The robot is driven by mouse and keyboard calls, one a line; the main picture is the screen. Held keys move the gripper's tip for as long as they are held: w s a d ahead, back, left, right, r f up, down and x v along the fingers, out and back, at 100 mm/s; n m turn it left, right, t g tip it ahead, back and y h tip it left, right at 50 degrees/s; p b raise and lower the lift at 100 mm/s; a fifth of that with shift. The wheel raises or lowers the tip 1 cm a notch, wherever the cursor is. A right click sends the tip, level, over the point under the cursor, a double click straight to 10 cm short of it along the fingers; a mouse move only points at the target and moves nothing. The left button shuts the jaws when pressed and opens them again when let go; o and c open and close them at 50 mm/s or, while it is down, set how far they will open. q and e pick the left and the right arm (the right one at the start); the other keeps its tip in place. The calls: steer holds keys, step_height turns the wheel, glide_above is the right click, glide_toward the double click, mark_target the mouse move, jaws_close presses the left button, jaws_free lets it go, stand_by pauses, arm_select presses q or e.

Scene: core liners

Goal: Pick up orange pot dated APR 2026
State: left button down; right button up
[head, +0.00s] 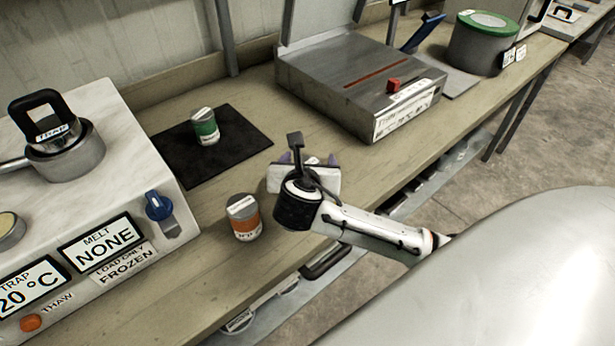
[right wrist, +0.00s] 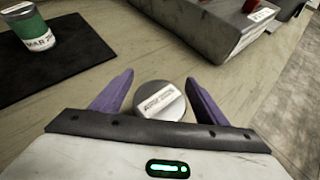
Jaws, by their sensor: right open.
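An orange pot (head: 243,217) with a grey lid and white top label stands upright on the bench, left of my right gripper (head: 308,160) in the head view. Its date is too small to read. My right gripper is open, with purple fingers. In the right wrist view, a grey-lidded pot (right wrist: 160,100) with a white lid label sits between the spread fingers (right wrist: 157,92). Its side colour is hidden, and the gripper covers that spot in the head view. It lies nearer the metal box than the orange pot does. My left gripper is not in view.
A green pot (head: 205,126) stands on a black mat (head: 235,158); its side reads MAR in the right wrist view (right wrist: 37,38). A metal box with a red knob (head: 350,85) stands behind right. A white thaw unit (head: 120,150) stands at left.

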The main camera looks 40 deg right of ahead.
steer(key=c, duration=1.2)
steer(key=shift+c, duration=0.2)
steer(key=shift+r, duration=0.15)
